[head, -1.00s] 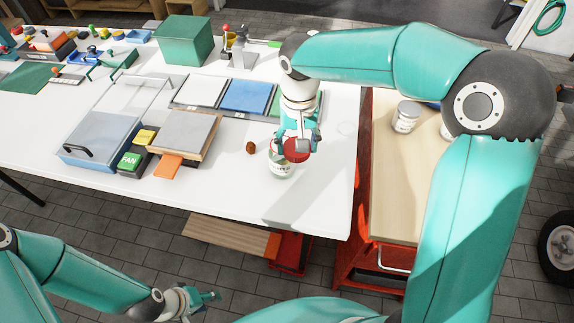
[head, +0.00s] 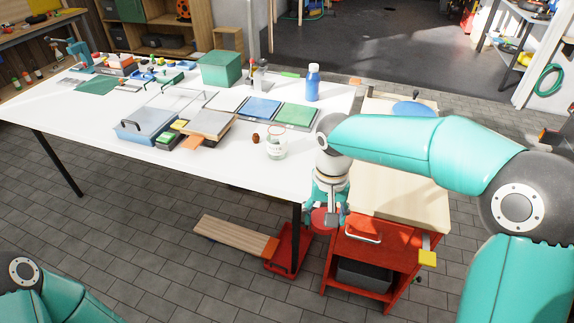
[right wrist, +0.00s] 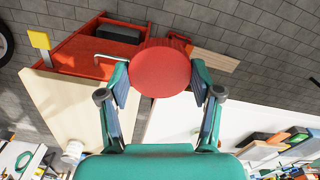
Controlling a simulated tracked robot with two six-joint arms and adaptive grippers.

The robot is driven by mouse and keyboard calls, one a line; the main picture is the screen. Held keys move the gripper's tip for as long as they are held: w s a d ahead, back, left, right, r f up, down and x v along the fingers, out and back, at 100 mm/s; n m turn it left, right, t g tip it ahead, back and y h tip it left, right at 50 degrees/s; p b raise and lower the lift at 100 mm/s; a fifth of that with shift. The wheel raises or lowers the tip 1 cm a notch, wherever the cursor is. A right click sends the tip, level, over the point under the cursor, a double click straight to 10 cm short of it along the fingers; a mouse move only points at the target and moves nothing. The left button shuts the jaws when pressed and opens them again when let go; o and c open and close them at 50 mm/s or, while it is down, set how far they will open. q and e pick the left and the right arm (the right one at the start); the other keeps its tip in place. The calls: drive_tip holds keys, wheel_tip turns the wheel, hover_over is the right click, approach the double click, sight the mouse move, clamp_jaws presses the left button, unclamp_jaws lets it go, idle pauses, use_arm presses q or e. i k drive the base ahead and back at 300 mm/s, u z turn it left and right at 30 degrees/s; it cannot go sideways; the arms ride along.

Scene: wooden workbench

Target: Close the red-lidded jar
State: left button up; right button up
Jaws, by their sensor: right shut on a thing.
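The jar (head: 276,147) is a clear glass one with a pale label. It stands upright and without a lid near the right front of the white table. My right gripper (head: 327,213) is shut on the round red lid (head: 318,220). It holds the lid in the air to the right of the jar, apart from it, just past the table's right edge. In the right wrist view the red lid (right wrist: 160,70) sits between the two fingers of the gripper (right wrist: 158,88). My left gripper is out of view; only part of that arm shows at the lower left.
A small brown object (head: 255,138) lies just left of the jar. Behind are coloured panels (head: 297,115) and a blue bottle (head: 312,82). A red cart (head: 375,262) with a wooden top stands right of the table. The white table front (head: 240,165) is clear.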

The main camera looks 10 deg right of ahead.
sight(277, 135)
drive_tip(key=k, duration=0.55)
drive_tip(key=z, duration=0.9)
drive_tip(key=i, duration=1)
drive_tip(key=z, duration=0.05)
